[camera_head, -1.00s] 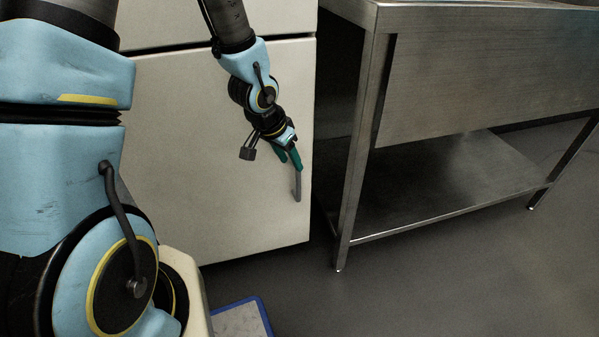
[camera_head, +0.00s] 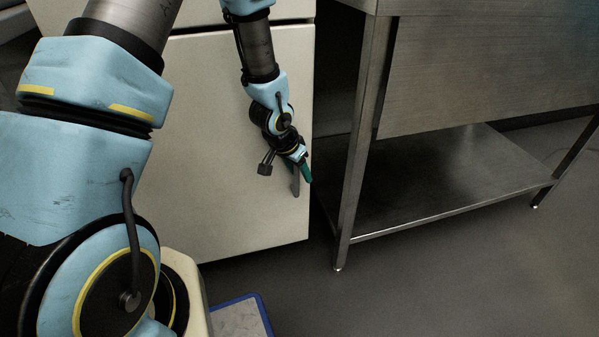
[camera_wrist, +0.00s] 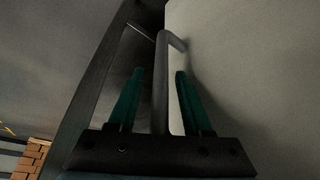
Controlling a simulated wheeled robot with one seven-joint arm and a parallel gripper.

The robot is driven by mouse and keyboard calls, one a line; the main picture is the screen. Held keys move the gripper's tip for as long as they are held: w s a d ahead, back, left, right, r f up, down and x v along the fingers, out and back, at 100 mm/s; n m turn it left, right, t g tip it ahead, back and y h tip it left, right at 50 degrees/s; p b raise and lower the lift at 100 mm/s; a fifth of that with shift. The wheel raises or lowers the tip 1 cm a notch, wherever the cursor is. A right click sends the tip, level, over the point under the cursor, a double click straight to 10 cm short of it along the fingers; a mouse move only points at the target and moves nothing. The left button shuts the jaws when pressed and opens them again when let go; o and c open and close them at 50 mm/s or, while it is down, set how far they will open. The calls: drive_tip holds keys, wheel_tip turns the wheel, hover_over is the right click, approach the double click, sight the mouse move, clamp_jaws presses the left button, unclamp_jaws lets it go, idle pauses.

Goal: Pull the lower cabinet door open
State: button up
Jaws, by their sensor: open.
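The lower cabinet door (camera_head: 220,150) is a pale, flat panel and looks shut. A grey bar handle (camera_head: 296,186) stands upright near its right edge. My gripper (camera_head: 303,172) is at the handle, fingers pointing down, partly hiding the handle's upper part. In the wrist view, my gripper (camera_wrist: 155,88) is open with its two green fingers on either side of the handle (camera_wrist: 160,85). Gaps show between the handle and both fingers. The door's pale face (camera_wrist: 250,70) lies to the right there.
A steel table (camera_head: 470,70) with a low shelf (camera_head: 450,185) stands just right of the cabinet, its near leg (camera_head: 355,170) close to the door edge. A blue-edged flat object (camera_head: 240,318) lies on the floor at the bottom. Grey floor (camera_head: 450,285) in front is clear.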

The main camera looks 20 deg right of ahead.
clamp_jaws()
idle(1.3)
